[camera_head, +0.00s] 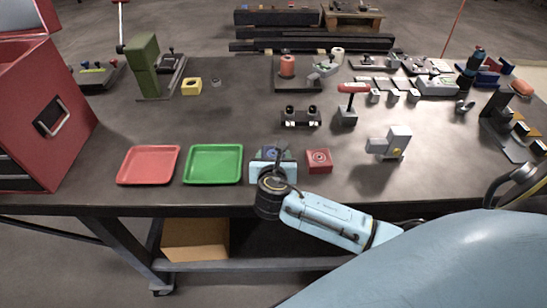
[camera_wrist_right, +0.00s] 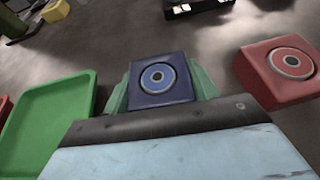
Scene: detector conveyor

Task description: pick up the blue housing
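The blue housing (camera_wrist_right: 158,78) is a small dark blue block with a round ringed top. It sits between the two pale green fingers of my right gripper (camera_wrist_right: 160,92) in the wrist view, with no clear gap on either side, so the gripper looks shut on it. In the head view the blue housing (camera_head: 271,153) is at the table's front edge area, partly hidden by my right gripper (camera_head: 272,167). Whether it is lifted off the table cannot be told. My left gripper is not in view.
A red housing (camera_head: 319,161) stands close to the right of the blue one. A green tray (camera_head: 214,180) and a red tray (camera_head: 148,181) lie to the left. A grey block fixture (camera_head: 391,145) stands further right. A red toolbox (camera_head: 62,146) fills the left end.

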